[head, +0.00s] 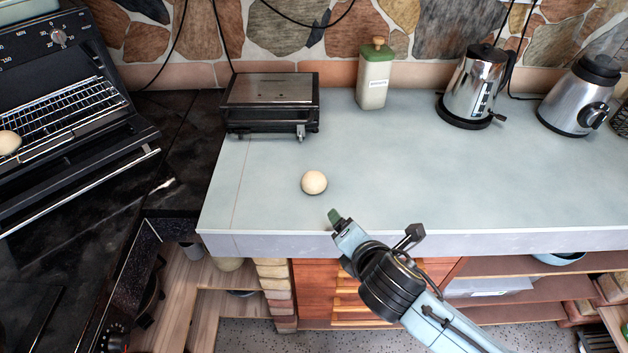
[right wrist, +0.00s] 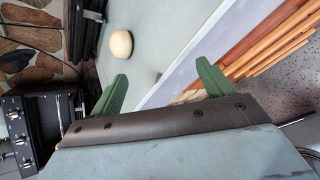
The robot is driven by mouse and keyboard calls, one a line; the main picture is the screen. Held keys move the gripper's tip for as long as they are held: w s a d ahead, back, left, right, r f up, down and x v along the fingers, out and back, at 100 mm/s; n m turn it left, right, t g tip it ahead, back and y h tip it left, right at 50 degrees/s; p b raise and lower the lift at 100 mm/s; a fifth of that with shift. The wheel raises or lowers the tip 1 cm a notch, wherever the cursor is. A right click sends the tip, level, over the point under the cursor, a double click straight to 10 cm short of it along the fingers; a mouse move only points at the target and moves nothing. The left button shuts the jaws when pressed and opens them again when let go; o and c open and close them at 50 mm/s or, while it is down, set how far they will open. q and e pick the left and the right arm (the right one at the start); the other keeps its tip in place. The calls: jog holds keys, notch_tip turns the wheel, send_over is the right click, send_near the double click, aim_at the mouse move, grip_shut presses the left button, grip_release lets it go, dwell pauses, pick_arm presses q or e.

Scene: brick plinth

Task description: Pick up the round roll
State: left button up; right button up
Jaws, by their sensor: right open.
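A round pale roll (head: 314,182) sits on the light blue-grey countertop (head: 420,160), left of the counter's middle and a little back from its front edge. It also shows in the right wrist view (right wrist: 121,43), beyond the fingers. My right gripper (head: 335,217) is near the counter's front edge, just in front of the roll and apart from it. In the right wrist view its two green fingers are spread wide with nothing between them (right wrist: 160,88). My left gripper is in neither view.
A black and steel grill (head: 270,103) stands behind the roll to the left. A green-lidded container (head: 375,75), a kettle (head: 474,85) and a blender (head: 580,97) stand along the back. An open oven (head: 60,90) is at left, with another roll (head: 9,142). Counter right of the roll is clear.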

aim_at(317, 186)
jog(key=w+a+r+n, duration=0.1)
jog(key=n, duration=0.3)
jog(key=w+a+r+n+t+y, duration=0.1)
jog(key=n, duration=0.3)
jog(key=w+a+n+t, duration=0.1)
jog(key=n, duration=0.2)
jog(key=shift+w+a+r+n+y, duration=0.15)
jog(key=shift+w+r+n+y, duration=0.25)
jog(key=b+x, duration=0.1)
jog(key=x, duration=0.6)
jog(key=shift+w+a+f, duration=0.1)
jog(key=shift+w+a, duration=0.05)
jog(key=shift+b+x, duration=0.85)
jog(key=shift+x, duration=1.7)
jog(key=shift+c, duration=0.2)
jog(key=c, duration=1)
